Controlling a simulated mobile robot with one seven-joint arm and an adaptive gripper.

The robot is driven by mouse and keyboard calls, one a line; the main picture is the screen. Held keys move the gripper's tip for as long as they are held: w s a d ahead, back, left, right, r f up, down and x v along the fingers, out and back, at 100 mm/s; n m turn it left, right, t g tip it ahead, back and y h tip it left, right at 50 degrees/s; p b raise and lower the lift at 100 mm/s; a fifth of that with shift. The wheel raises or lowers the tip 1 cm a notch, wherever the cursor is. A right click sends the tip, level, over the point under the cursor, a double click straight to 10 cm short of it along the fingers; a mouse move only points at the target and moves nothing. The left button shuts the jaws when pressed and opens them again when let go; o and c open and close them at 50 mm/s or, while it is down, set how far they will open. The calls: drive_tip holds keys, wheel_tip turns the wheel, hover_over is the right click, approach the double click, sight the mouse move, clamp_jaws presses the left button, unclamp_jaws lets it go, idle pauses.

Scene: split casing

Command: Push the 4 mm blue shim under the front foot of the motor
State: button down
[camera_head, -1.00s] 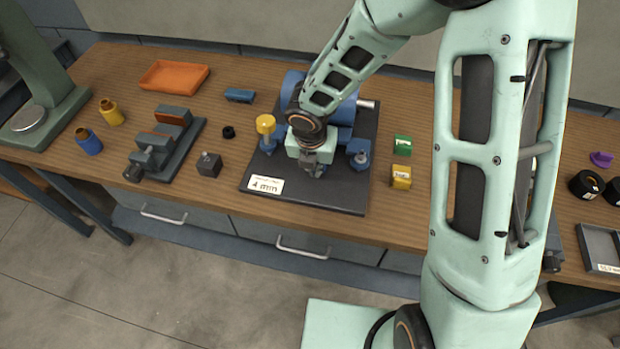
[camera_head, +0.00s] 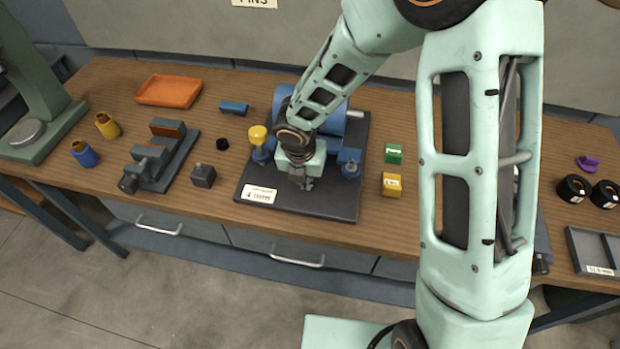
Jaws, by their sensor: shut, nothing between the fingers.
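The blue motor (camera_head: 332,118) sits on a dark base plate (camera_head: 325,208) with a "4 mm" label (camera_head: 259,194) at its front left corner. My gripper (camera_head: 302,184) is shut and empty, pointing down at the front of the motor, low over the plate. My arm and gripper hide the motor's middle and its front foot. I cannot make out a blue shim at the gripper; it may be hidden there. Blue parts stand at the motor's right (camera_head: 349,162) and left (camera_head: 262,153), the left one under a yellow knob (camera_head: 257,135).
A green block (camera_head: 393,153) and a yellow block (camera_head: 391,184) lie right of the plate. A small blue block (camera_head: 233,108) and an orange tray (camera_head: 169,91) lie behind left. A grey vise (camera_head: 160,156) and a dark cube (camera_head: 203,175) stand left. My arm crosses the right side.

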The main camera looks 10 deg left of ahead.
drive_tip(key=s+p+v, duration=0.1)
drive_tip(key=p+v, duration=0.1)
drive_tip(key=v, duration=0.8)
